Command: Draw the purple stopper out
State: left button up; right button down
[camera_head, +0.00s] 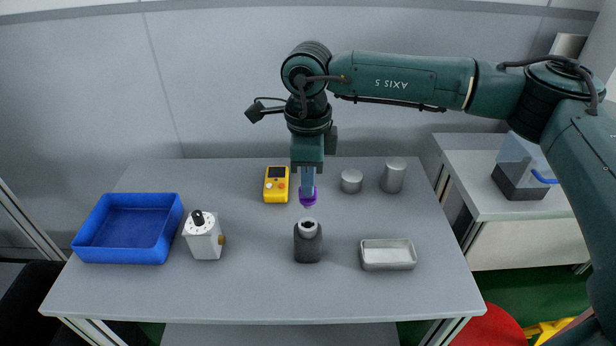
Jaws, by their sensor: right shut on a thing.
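The purple stopper (308,197) is between the fingertips of my right gripper (307,186). The gripper points straight down and is shut on it. Just below stands a dark grey bottle (307,245) with a pale, open-looking mouth. The stopper is above the mouth, with a small gap showing between them. My left gripper is not in view.
A yellow meter (276,184) is behind the bottle. Two metal cylinders (393,175) and a metal dish (388,266) are to the right. The front middle of the table is clear.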

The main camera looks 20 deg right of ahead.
jog(key=shift+r+p, duration=0.3)
jog(key=shift+r, duration=0.4)
jog(key=shift+r+p, duration=0.35)
jog(key=shift+r, duration=0.3)
notch_tip(320, 180, up, 2)
jog(key=shift+p, duration=0.55)
jog(key=shift+r+p, duration=0.3)
jog(key=shift+r, duration=0.6)
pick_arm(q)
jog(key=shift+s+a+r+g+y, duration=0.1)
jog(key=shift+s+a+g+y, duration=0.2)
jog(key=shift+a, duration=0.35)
